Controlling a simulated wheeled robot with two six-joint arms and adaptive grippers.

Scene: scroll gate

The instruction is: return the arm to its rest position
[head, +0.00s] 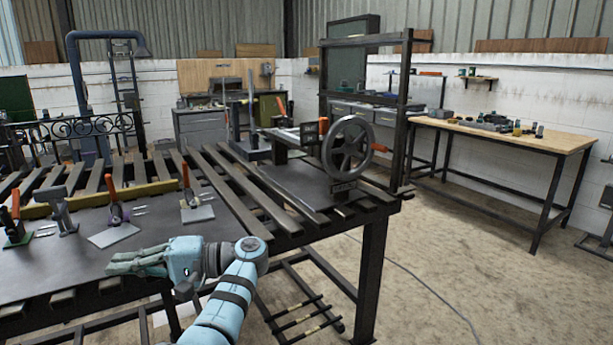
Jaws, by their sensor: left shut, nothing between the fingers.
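My left arm comes in from the bottom of the head view. My left gripper (122,264) is shut and empty, pointing left above the near edge of the slatted metal table (205,187). It is apart from the clamps on the table. My right gripper is not in the view.
Several toggle clamps with orange handles (115,205) stand on the table's left part. A handwheel (348,147) is mounted at its right end, near an upright frame (403,110). A wooden-topped workbench (548,140) stands at the right. The concrete floor (480,270) between is mostly clear, with a cable.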

